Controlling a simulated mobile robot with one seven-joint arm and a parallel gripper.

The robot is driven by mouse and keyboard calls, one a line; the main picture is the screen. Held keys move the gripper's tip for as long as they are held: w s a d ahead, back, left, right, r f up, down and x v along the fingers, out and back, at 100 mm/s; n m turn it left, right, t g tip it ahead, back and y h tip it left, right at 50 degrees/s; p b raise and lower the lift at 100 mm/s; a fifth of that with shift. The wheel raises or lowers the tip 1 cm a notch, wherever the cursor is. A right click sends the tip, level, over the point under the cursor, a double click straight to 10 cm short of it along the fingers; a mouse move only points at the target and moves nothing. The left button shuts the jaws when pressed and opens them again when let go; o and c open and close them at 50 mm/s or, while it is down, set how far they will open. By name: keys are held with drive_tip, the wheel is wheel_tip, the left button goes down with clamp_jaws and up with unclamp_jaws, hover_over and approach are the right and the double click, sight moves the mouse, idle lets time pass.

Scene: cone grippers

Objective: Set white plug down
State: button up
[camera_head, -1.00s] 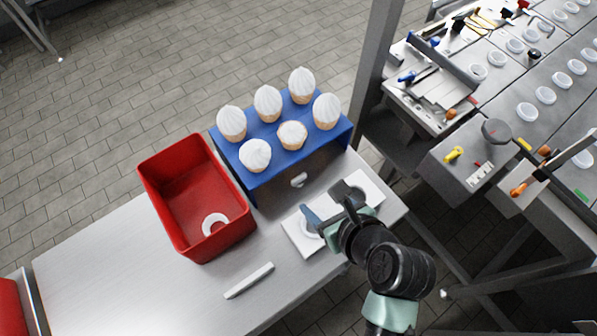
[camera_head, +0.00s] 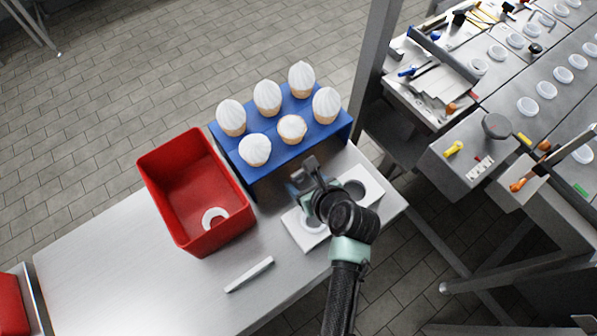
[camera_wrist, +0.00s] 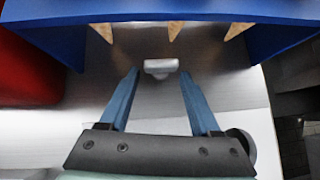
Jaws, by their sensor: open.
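The white plug (camera_wrist: 161,68) is a small pale piece with a wider top, on the metal table in front of the blue rack. In the wrist view it lies just beyond and between my two blue fingertips, and neither visibly touches it. In the head view my gripper (camera_head: 299,182) hides it. My gripper (camera_wrist: 158,76) is open and empty, low in front of the rack, with its fingers pointing at the plug.
The blue rack (camera_head: 238,160) holds several white-topped cones; their tips hang below it. A red bin (camera_head: 158,200) with a white ring (camera_head: 214,217) stands left. A white plate with round holes (camera_head: 373,190) lies under my arm. A white bar (camera_head: 249,274) lies in front.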

drive_tip(key=shift+w+a+f, duration=0.1)
drive_tip(key=shift+w+f, duration=0.1)
drive_tip(key=shift+f, duration=0.05)
clamp_jaws()
drive_tip(key=shift+s+r, duration=0.1)
drive_tip(key=shift+r, duration=0.05)
